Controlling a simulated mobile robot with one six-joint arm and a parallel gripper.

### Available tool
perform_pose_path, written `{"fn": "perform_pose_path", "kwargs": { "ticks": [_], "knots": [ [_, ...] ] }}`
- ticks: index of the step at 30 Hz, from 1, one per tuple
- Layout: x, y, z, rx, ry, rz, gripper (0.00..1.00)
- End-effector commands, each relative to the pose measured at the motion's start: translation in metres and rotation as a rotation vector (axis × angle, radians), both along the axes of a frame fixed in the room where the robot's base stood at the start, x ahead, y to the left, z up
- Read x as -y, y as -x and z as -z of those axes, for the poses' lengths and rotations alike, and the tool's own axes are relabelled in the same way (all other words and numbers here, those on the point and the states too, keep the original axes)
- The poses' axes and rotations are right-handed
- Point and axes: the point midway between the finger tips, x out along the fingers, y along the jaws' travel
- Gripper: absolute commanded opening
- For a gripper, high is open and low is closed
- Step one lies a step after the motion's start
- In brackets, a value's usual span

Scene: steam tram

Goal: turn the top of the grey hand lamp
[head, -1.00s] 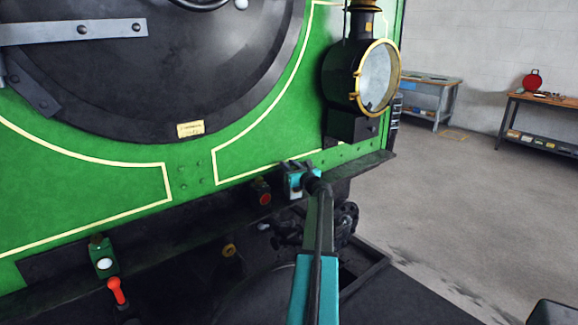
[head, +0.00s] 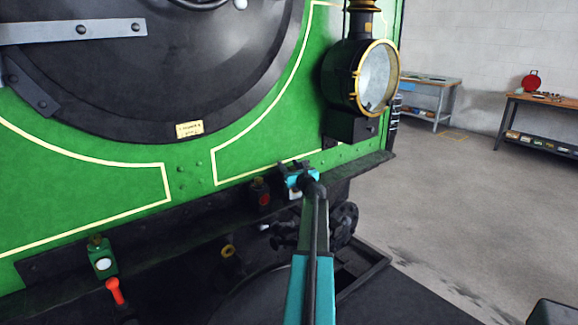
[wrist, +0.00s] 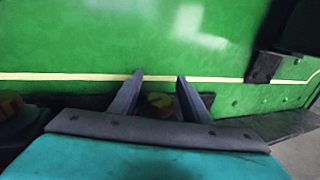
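The hand lamp under my gripper is mostly hidden; a pale lens (head: 295,194) shows just below the gripper in the head view. Its grey body cannot be made out. In the wrist view, a yellowish lamp top (wrist: 160,101) sits between the two fingers, partly hidden by the gripper's front edge. My gripper (wrist: 158,80) is open, with one finger on each side of that top and small gaps showing. In the head view my gripper (head: 292,167) is over the lamp, close to the green front plate.
A dark lamp with a red lens (head: 262,194) stands just left of my gripper; its yellow top (wrist: 10,103) shows in the wrist view. A green lamp (head: 102,259) stands farther left. A large brass-rimmed headlamp (head: 375,78) is above right. Open floor lies right.

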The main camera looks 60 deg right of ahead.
Motion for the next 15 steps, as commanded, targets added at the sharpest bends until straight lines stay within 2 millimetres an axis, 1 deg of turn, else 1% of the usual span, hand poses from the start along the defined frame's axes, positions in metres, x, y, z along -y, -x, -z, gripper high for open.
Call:
{"fn": "perform_pose_path", "kwargs": {
  "ticks": [8, 15],
  "knots": [
    [-0.002, 0.002, 0.000, 0.000, 0.000, 0.000, 0.43],
    [-0.010, 0.014, 0.000, 0.000, 0.000, 0.000, 0.43]
  ]
}}
